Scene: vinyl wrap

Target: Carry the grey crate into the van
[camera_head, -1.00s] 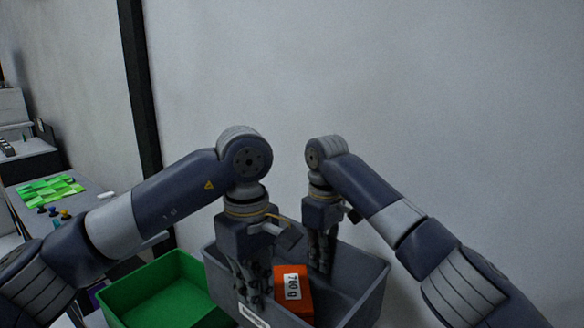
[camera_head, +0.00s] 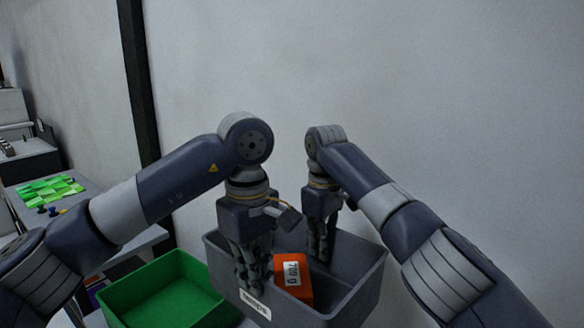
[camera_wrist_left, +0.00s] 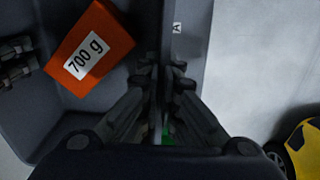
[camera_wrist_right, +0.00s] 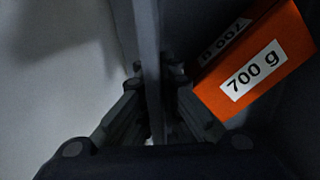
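The grey crate (camera_head: 345,318) is at the lower middle of the head view, with a white label on its near wall. An orange 700 g box (camera_head: 294,280) lies inside it. My left gripper (camera_head: 250,286) is shut on the crate's near wall, one finger on each side. The left wrist view shows this pinch (camera_wrist_left: 165,85). My right gripper (camera_head: 321,256) is shut on the far wall, and the right wrist view shows its fingers on both sides of that wall (camera_wrist_right: 155,75). The van is not identifiable in the head view.
A green open crate (camera_head: 160,290) stands close at the left of the grey crate. A grey table (camera_head: 105,205) with a green checkered sheet (camera_head: 50,190) is further left. A pale wall (camera_head: 430,90) rises behind. The left wrist view shows part of a yellow object with a dark wheel (camera_wrist_left: 303,150).

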